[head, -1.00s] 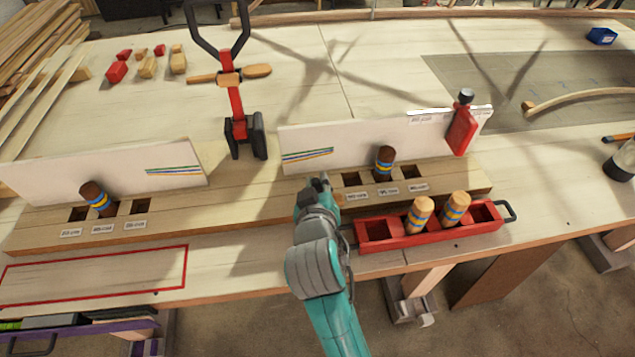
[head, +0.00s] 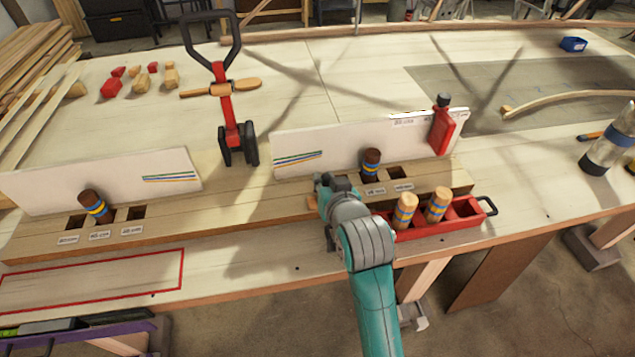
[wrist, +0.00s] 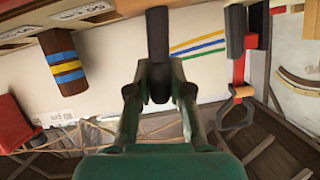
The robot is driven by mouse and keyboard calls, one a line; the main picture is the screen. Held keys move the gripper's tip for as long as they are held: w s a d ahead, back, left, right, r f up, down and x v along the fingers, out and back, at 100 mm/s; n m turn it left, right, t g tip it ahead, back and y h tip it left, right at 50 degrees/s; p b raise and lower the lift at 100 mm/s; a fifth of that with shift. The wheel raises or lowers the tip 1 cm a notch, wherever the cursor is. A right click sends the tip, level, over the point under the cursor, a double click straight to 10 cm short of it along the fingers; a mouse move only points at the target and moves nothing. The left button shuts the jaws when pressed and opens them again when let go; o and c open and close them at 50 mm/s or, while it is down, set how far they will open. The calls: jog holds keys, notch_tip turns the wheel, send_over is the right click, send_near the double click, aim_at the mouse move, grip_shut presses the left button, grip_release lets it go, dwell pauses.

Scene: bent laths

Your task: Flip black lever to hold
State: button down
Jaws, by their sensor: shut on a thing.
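A black bar (wrist: 157,35), which looks like the black lever, stands between my fingers in the wrist view. My gripper (wrist: 158,88) is shut on its end. In the head view my gripper (head: 326,182) is at the front of the wooden rail, just left of a brown peg with blue and yellow bands (head: 371,162). My gripper and arm hide the lever there, so its angle is unclear. A red stand with a black loop handle (head: 228,100) is farther left; it also shows in the wrist view (wrist: 239,75), apart from my fingers.
A white board (head: 310,150) stands behind the rail (head: 235,208), with a red black-topped piece (head: 441,130) at its right end. A red tray (head: 463,210) with two light pegs lies right of my wrist. Another banded peg (head: 94,204) stands left. The red-outlined area (head: 90,283) is clear.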

jog(key=shift+w+d+f+m+y, duration=0.15)
jog(key=shift+d+m+y, duration=0.3)
jog(key=shift+m, duration=0.1)
jog(key=shift+w+d+f+m+y, duration=0.1)
jog(key=shift+d+f+m+y, duration=0.05)
jog(key=shift+d+m+y, duration=0.3)
jog(key=c, duration=1)
grip_release()
jog(key=shift+c, duration=0.2)
jog(key=v, duration=1.2)
jog(key=shift+r, duration=0.15)
